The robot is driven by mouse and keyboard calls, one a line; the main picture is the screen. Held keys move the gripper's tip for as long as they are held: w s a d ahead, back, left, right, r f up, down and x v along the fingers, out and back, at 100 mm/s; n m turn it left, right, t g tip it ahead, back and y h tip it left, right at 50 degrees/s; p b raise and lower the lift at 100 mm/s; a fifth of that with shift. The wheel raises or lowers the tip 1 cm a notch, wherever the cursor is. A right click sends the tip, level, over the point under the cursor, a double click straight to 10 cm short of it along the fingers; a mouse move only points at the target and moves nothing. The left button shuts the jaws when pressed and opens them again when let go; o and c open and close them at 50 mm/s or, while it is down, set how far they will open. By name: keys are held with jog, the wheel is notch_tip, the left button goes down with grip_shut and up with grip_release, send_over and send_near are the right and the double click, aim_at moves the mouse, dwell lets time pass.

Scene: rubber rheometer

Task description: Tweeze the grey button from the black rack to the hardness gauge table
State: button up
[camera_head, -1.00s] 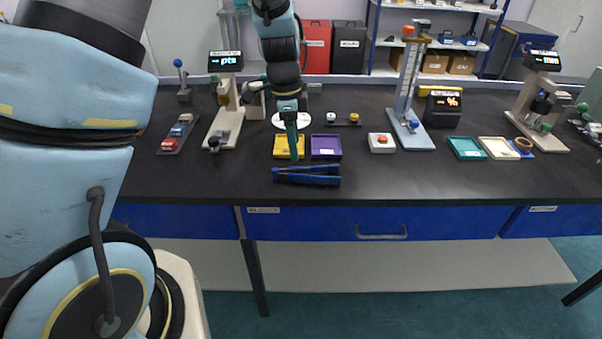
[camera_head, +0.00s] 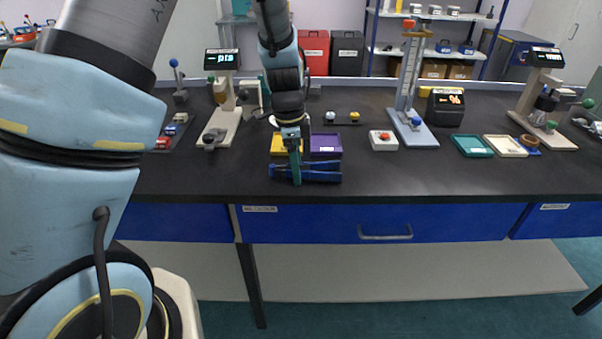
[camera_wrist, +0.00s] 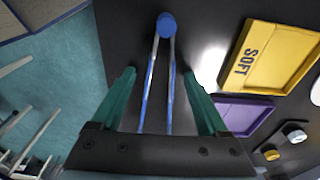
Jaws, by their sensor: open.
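My gripper (camera_head: 296,180) is open, its green fingers pointing down at the blue tweezers (camera_head: 325,173) near the table's front edge. In the wrist view the tweezers (camera_wrist: 147,92) lie lengthwise between the fingers of my gripper (camera_wrist: 158,78), which are apart from them. A small black rack (camera_head: 342,122) behind the trays carries a pale grey button (camera_head: 330,115) and a yellow one; the pale button (camera_wrist: 296,132) also shows in the wrist view. The hardness gauge is probably the beige stand with a lit display (camera_head: 223,59), and its table (camera_head: 221,126) looks empty.
A yellow tray (camera_head: 281,150) marked SOFT and a purple tray (camera_head: 325,146) lie just behind the tweezers. A dark strip with coloured blocks (camera_head: 163,143) is at left. A red-button box (camera_head: 383,141) and a tall blue-based stand (camera_head: 414,137) are at right. The front bench strip is free.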

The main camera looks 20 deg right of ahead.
jog(key=c, duration=0.7)
notch_tip(320, 180, up, 12)
jog(key=p, duration=0.8)
